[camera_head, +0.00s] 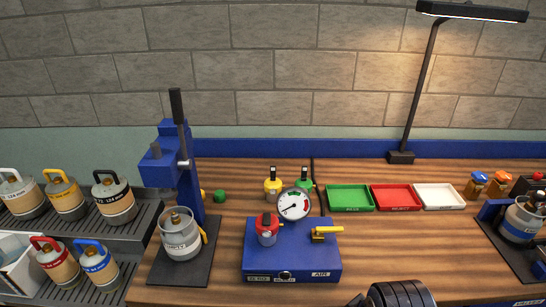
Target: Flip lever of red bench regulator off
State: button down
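A blue bench box (291,252) stands on the wooden bench, with a round white gauge (294,204) at its back. The red regulator (267,227) sits on the left of the box top, with a red upper part and a paler body below. It is too small to tell which way its lever is set. A yellow lever-like handle (325,232) sits on the right of the box top, near the AIR label. A dark ribbed part of my arm shows at the bottom edge, right of the box front. My gripper's fingertips do not show.
Yellow (272,184) and green (304,181) regulators stand behind the gauge. A blue lever press (180,170) with a canister (181,236) is left. Green (350,198), red (396,197) and white (440,196) trays lie back right. Bench right of the box is mostly clear.

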aim_at(266, 222)
jog(key=k+u, duration=0.15)
jog(key=k, duration=0.15)
jog(key=k+j+z, duration=0.15)
jog(key=k, duration=0.15)
jog(key=k+j+z, duration=0.1)
jog(key=k, duration=0.25)
jog(key=j+z, duration=0.1)
